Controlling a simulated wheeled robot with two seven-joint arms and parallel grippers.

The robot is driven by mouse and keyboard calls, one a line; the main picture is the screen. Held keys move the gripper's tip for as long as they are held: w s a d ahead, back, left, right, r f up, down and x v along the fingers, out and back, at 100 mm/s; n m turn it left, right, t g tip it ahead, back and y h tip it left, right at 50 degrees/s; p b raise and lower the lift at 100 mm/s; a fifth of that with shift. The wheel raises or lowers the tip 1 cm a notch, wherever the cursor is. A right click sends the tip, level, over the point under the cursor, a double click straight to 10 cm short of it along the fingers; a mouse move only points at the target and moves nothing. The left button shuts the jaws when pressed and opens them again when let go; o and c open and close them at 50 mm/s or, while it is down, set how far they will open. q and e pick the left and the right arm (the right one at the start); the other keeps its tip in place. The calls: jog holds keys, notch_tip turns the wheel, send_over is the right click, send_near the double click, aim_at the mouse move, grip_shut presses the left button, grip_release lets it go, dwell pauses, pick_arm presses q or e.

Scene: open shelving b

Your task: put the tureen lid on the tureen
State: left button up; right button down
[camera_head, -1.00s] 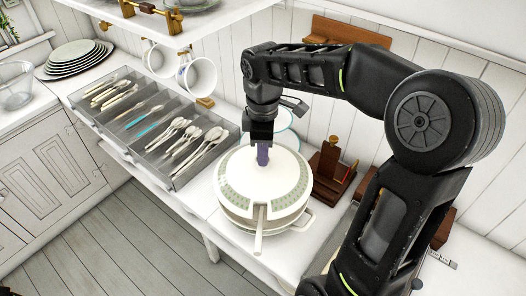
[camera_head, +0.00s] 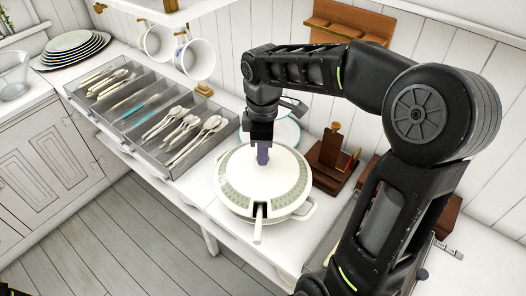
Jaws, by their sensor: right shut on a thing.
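The tureen lid (camera_head: 283,176) is white with a pale green band, and a notch opens at its near edge. My right gripper (camera_head: 263,152) comes down from above and is shut on the lid at its centre; the grip point is partly hidden by the fingers. The white tureen (camera_head: 306,212) is directly under the lid, and mostly its rim and right handle show. The lid looks level and very close to the rim; I cannot tell whether it rests fully.
A grey cutlery tray (camera_head: 172,172) lies to the left. A blue-rimmed plate (camera_head: 286,134) is behind the tureen, and a brown wooden stand (camera_head: 329,167) is to its right. White mugs (camera_head: 199,60) hang above. Stacked plates (camera_head: 72,50) are at far left.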

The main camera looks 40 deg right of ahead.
dwell(0.3)
jog(key=c, duration=1.5)
grip_release()
jog(key=shift+o, duration=0.2)
notch_tip(320, 180, up, 8)
jog(key=shift+f+b, duration=0.1)
jog(key=shift+b, duration=0.2)
